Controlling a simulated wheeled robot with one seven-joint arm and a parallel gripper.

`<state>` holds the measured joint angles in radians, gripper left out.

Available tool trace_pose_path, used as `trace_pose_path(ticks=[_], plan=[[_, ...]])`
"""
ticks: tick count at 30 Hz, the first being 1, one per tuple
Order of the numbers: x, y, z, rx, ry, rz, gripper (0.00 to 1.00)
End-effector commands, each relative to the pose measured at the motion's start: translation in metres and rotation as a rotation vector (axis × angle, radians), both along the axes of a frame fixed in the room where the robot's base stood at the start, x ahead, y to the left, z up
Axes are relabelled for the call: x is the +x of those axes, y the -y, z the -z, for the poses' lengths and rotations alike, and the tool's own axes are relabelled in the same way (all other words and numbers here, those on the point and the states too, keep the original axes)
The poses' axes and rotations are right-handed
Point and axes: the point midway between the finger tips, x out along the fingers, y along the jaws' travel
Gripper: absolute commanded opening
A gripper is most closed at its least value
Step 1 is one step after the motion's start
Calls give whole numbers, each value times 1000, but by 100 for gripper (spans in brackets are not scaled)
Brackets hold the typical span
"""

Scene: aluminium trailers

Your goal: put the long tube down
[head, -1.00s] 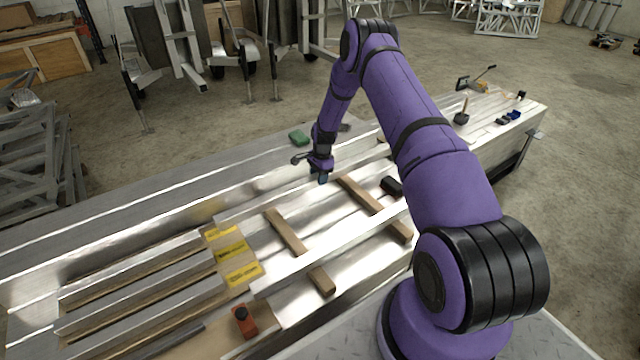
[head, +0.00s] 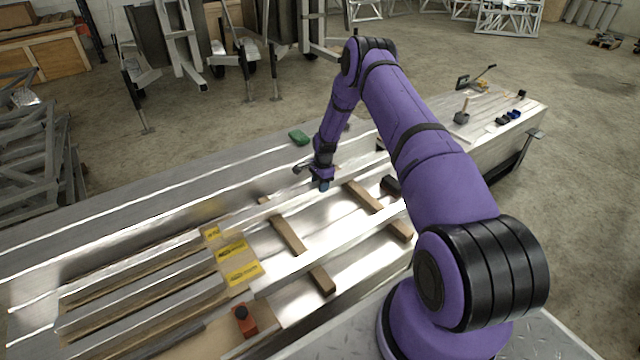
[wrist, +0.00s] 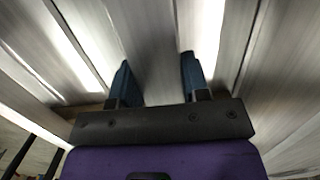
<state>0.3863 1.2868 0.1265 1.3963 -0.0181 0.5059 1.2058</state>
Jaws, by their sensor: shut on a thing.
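My gripper (head: 323,184) is low over the middle of the trailer bed in the head view. In the wrist view its two blue fingers (wrist: 154,84) stand on either side of a long, plain aluminium tube (wrist: 150,45), and the gripper is shut on it. The tube runs away up the picture, between other metal lengths. In the head view it blends with the similar bright metal around it, so its ends and its exact height over the wooden battens (head: 288,235) cannot be told.
Yellow labels (head: 243,273) mark a board left of the battens. A mallet (head: 461,117) stands at the far right.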

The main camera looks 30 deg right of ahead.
Motion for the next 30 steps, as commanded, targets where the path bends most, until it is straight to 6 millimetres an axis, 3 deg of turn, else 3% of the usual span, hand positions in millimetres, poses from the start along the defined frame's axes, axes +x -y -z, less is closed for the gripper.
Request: trace_pose_path(ticks=[7, 8, 11, 22, 30], plan=[[1, 0, 2, -1, 3, -1, 0], [0, 0, 3, -1, 1, 0, 47], [0, 0, 3, -1, 0, -1, 68], [0, 0, -3, 0, 0, -1, 68], [1, 5, -48, -3, 4, -1, 68]])
